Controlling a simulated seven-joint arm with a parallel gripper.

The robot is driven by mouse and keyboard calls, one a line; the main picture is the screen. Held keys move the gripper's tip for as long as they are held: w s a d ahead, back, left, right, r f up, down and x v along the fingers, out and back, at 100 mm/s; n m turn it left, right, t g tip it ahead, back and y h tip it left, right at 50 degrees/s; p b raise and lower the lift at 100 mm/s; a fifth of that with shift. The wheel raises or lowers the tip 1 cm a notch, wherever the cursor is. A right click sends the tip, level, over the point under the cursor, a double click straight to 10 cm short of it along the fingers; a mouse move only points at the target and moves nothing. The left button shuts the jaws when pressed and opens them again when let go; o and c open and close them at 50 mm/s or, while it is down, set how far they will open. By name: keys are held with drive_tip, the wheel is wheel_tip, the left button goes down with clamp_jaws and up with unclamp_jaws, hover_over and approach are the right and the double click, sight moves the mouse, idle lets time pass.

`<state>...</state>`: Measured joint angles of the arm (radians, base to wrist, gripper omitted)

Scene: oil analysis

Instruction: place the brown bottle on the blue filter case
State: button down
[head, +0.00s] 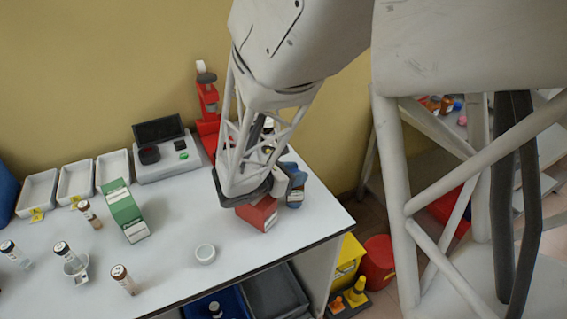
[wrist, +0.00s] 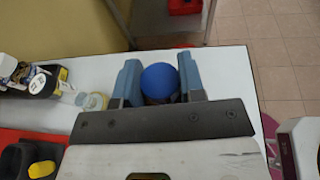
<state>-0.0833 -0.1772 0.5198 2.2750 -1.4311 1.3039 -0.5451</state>
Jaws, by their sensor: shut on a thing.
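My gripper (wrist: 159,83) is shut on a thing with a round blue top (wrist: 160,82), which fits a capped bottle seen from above. In the head view my gripper (head: 291,186) is low over the right end of the white table, just behind a red box. The grip is partly hidden by my arm, with blue and a dark label showing there. I cannot tell the blue filter case apart from the blue fingers. Whether the held thing touches the table is unclear.
The red box (head: 258,214) sits close in front of my gripper. Labelled glassware (wrist: 40,80) stands beside it in the wrist view. A green box (head: 124,211), a small white cup (head: 205,254) and several vials are further left. The table's right edge is near.

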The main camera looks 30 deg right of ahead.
drive_tip(key=shift+f, duration=0.1)
drive_tip(key=c, duration=0.7)
unclamp_jaws()
drive_tip(key=shift+v, duration=6)
